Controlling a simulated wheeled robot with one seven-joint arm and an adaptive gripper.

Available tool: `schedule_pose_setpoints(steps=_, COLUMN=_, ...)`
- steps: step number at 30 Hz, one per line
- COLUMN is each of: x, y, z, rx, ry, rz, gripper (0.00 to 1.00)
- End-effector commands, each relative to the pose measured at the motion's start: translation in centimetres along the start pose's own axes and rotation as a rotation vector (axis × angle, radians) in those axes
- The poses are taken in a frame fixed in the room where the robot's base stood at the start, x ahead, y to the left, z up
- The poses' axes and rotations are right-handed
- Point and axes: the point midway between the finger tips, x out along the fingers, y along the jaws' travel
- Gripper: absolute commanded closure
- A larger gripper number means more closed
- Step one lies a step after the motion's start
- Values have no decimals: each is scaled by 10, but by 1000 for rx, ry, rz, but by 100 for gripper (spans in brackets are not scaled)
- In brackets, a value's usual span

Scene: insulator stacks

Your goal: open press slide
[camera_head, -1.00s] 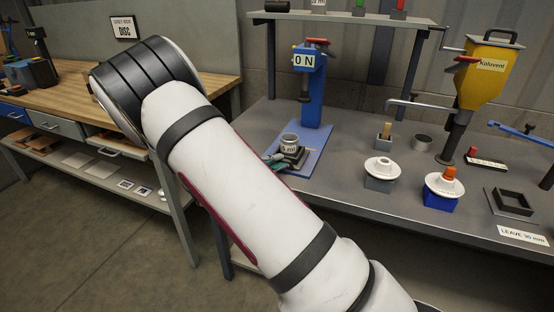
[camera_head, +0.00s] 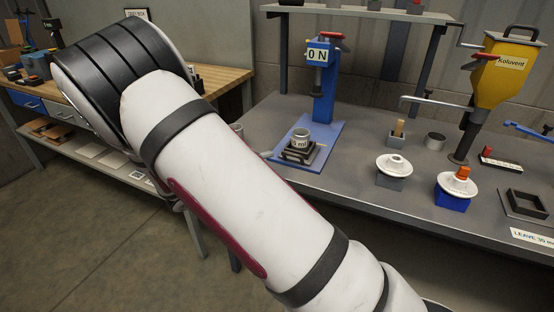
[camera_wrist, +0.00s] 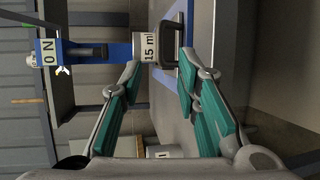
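The blue press (camera_head: 323,85) with a "0 N" sign stands on a blue base plate (camera_head: 325,150) on the grey bench. In the wrist view, turned sideways, the cup (camera_wrist: 148,48) reads "15 ml" beside the slide's dark frame (camera_wrist: 178,45). My gripper (camera_wrist: 160,65) is open, its teal fingers apart and pointing at the slide and cup, with nothing visibly gripped. In the head view my arm hides most of the gripper. Whether the fingertips touch the slide is unclear.
A shelf (camera_head: 360,14) crosses above. A wooden bench (camera_head: 215,80) is at left.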

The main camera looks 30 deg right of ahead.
Motion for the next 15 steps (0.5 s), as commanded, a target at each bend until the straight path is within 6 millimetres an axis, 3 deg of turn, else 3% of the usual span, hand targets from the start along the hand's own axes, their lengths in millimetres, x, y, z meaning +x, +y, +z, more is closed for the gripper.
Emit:
schedule_pose_setpoints(steps=6, x=-28, y=0, z=0, rx=1, ry=1, rz=1, gripper=70)
schedule_pose_setpoints(steps=15, x=-33, y=0, z=0, rx=0, ry=0, rz=0, gripper=70)
